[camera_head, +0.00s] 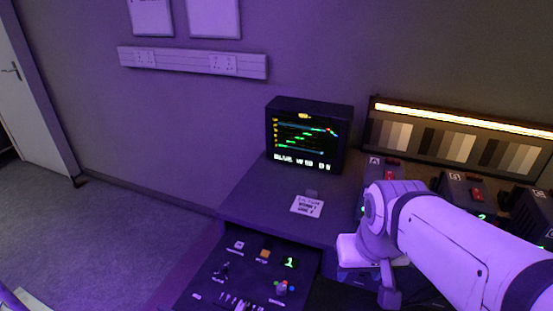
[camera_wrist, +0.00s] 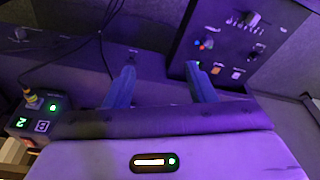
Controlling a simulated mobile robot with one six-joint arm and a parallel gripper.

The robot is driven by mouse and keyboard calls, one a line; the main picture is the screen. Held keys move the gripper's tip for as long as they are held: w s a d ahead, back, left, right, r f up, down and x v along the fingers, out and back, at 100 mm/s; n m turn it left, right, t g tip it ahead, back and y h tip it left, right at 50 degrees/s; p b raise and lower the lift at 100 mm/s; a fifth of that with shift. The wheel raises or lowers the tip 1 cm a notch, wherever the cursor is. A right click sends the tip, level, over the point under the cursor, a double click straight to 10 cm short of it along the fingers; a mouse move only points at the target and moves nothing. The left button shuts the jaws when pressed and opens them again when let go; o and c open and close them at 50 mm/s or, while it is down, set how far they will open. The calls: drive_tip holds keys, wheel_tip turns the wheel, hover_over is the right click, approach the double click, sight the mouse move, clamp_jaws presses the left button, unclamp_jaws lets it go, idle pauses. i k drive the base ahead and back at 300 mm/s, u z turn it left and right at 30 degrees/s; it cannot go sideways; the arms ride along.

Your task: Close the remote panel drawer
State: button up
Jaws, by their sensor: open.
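The remote panel drawer (camera_head: 262,273) is a dark panel with switches, knobs and a green digit "1". In the head view it sticks out from under the front edge of the desk, and the picture's bottom edge cuts it off. In the wrist view the drawer panel (camera_wrist: 221,55) is at the upper right, just beyond the right finger. My gripper (camera_wrist: 160,68) is open with nothing between its two blue-lit fingers. I cannot tell whether the right finger touches the panel. In the head view my arm hides the fingers.
The desk (camera_head: 257,195) carries a monitor (camera_head: 308,134) and a white card (camera_head: 307,206). Camera-control boxes (camera_head: 463,190) stand at the right near my arm. Thin cables (camera_wrist: 103,45) hang left of the fingers in the wrist view. The floor (camera_head: 95,235) at left is clear.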

sight(252, 279)
drive_tip(key=u, duration=0.2)
drive_tip(key=k, duration=1)
drive_tip(key=u, duration=1)
drive_tip(key=i, duration=0.9)
drive_tip(key=z, duration=1.2)
drive_tip(key=k, duration=0.35)
drive_tip(key=u, duration=1.05)
